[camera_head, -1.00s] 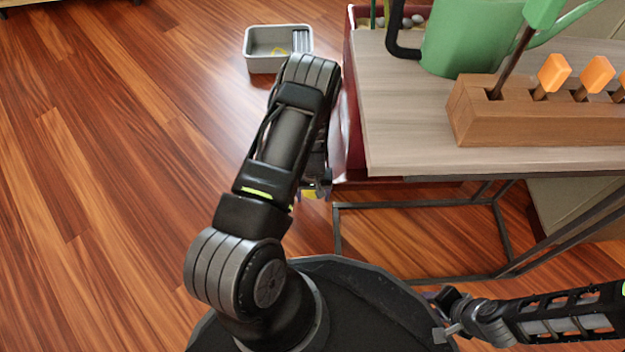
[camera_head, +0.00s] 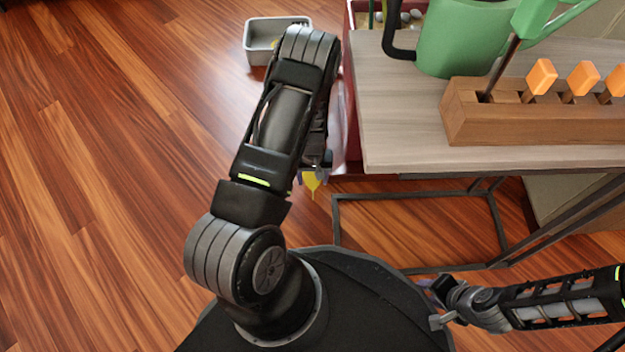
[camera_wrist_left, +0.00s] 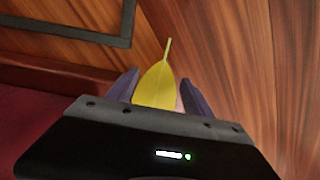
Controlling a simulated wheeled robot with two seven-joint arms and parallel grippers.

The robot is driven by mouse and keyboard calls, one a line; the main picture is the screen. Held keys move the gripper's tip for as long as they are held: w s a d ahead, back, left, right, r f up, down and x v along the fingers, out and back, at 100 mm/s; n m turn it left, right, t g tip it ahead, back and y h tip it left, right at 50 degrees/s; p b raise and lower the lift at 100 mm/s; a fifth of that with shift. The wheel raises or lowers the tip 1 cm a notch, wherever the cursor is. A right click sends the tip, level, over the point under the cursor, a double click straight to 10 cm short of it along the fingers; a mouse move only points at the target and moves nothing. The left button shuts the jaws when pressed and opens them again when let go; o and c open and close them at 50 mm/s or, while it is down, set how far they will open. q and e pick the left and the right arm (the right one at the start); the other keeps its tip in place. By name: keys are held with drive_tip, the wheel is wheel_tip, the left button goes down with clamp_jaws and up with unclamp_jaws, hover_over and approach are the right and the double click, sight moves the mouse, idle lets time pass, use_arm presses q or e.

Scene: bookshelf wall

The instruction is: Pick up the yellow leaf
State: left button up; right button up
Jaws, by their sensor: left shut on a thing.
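The yellow leaf (camera_head: 312,184) hangs below my left gripper (camera_head: 314,172) in the head view, beside the table's left front corner. In the left wrist view the leaf (camera_wrist_left: 156,84) sits between the two dark fingers of my left gripper (camera_wrist_left: 160,92), its thin stem pointing away from the gripper. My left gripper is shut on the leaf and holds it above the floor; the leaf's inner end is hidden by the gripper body. My right gripper (camera_head: 437,306) is at the lower right, with its fingers too small to read.
A wooden table (camera_head: 400,130) on a dark metal frame (camera_head: 420,272) stands at the right. A grey bin (camera_head: 262,42) is on the floor at the back. The left floor is clear.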

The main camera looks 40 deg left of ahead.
use_arm(q)
wheel_tip(320, 180, up, 4)
drive_tip(key=shift+r+p, duration=0.15)
drive_tip(key=shift+p, duration=0.55)
